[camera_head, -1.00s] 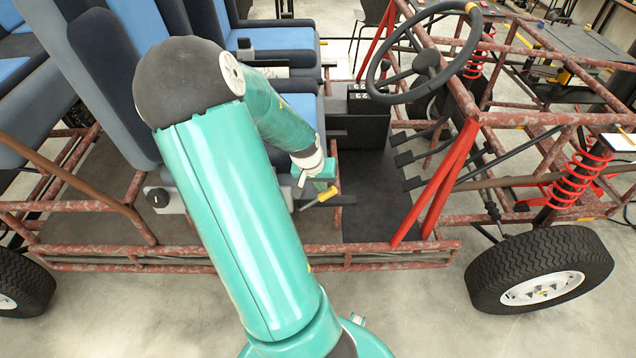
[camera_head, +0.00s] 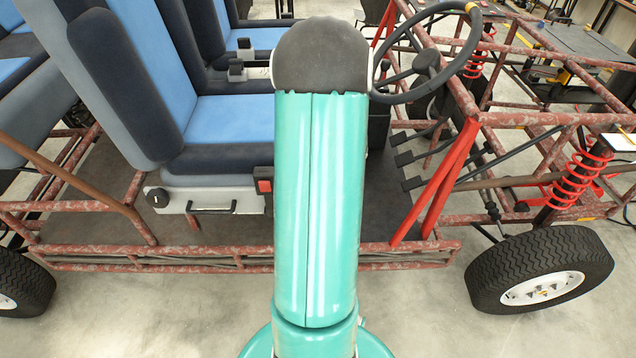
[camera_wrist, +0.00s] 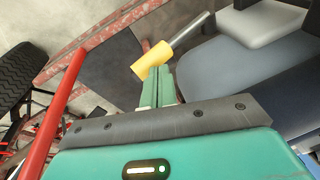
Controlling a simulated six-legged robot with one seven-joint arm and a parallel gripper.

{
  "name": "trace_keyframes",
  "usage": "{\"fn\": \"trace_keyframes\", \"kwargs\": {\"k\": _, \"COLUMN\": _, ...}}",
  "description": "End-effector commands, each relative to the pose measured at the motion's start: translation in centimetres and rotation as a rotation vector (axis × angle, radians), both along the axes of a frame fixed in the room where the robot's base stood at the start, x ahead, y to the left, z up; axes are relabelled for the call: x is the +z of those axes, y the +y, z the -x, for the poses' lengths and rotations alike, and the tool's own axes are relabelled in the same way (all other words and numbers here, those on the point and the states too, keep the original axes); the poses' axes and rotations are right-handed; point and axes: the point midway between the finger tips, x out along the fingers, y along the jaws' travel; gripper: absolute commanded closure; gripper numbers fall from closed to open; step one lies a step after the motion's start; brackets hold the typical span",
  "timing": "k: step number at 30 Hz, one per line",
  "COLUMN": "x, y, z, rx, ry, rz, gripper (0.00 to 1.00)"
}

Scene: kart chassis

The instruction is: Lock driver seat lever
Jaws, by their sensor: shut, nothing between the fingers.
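The driver seat (camera_head: 235,120) is dark grey with a blue cushion, in the left middle of the head view. It also shows at the right of the wrist view (camera_wrist: 230,70). A lever with a thick yellow grip (camera_wrist: 151,61) and a grey shaft (camera_wrist: 190,33) is in the wrist view, its shaft running up and right beside the seat. My gripper (camera_wrist: 159,72) is shut and empty, its green fingertips close to the yellow grip and partly overlapping it in view. I cannot tell if they touch. In the head view my arm hides the gripper and lever.
A black steering wheel (camera_head: 425,50) and red slanted bars (camera_head: 440,190) stand right of my arm. The red tubular frame (camera_head: 150,258) crosses low in front of the seat. The seat base has a black handle (camera_head: 212,209) and a red button (camera_head: 264,186).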

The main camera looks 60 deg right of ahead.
Motion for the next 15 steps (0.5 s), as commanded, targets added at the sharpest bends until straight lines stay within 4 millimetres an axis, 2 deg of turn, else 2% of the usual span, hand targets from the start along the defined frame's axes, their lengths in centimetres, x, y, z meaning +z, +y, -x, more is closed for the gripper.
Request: {"fn": "trace_keyframes", "kwargs": {"k": 15, "x": -2.7, "y": -0.8, "z": 1.7, "rx": -0.004, "ry": -0.209, "rz": -0.108, "gripper": 1.0}}
